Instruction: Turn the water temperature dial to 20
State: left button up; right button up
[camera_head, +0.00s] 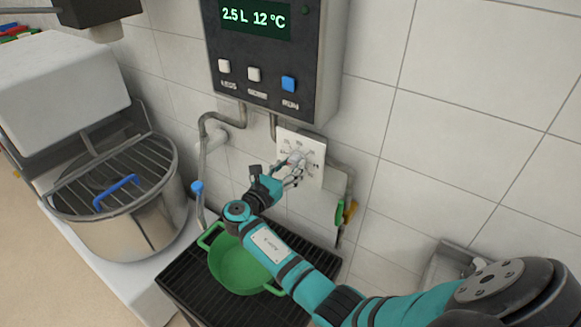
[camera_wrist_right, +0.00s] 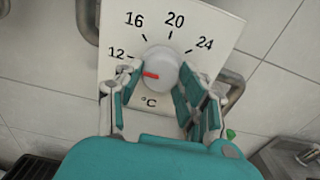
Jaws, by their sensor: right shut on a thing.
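The water temperature dial (camera_wrist_right: 162,68) is a grey round knob on a white plate (camera_wrist_right: 112,18) marked 12, 16, 20, 24 and °C. Its red pointer (camera_wrist_right: 151,75) points left, near the 12 mark. My right gripper (camera_wrist_right: 160,85) is shut on the knob, one finger on each side. In the head view the right gripper (camera_head: 293,168) is at the dial plate (camera_head: 314,148) on the wall and partly covers it. The display (camera_head: 255,17) on the dark control box reads 2.5 L and 12 °C. My left gripper is not in view.
The control box (camera_head: 225,48) with two white buttons and a blue one (camera_head: 288,84) hangs above the dial. A green pot (camera_head: 238,268) stands on a black grate (camera_head: 177,279) below my arm. A mixer bowl (camera_head: 140,225) is at left. Pipes run beside the dial plate.

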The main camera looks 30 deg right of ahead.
jog(key=shift+c, duration=1)
jog(key=shift+f+m+b, duration=0.1)
jog(key=shift+m+b, duration=0.4)
jog(key=shift+m, duration=0.1)
jog(key=m+b, duration=0.2)
jog(key=m, duration=0.1)
jog(key=m+b, duration=0.3)
jog(key=shift+m, duration=0.4)
jog(key=m+b, duration=0.7)
jog(key=shift+w+b, duration=0.1)
jog(key=shift+b, duration=0.25)
jog(key=shift+r+m+b, duration=0.25)
jog(key=shift+m+b, duration=1.2)
jog(key=shift+m, duration=0.05)
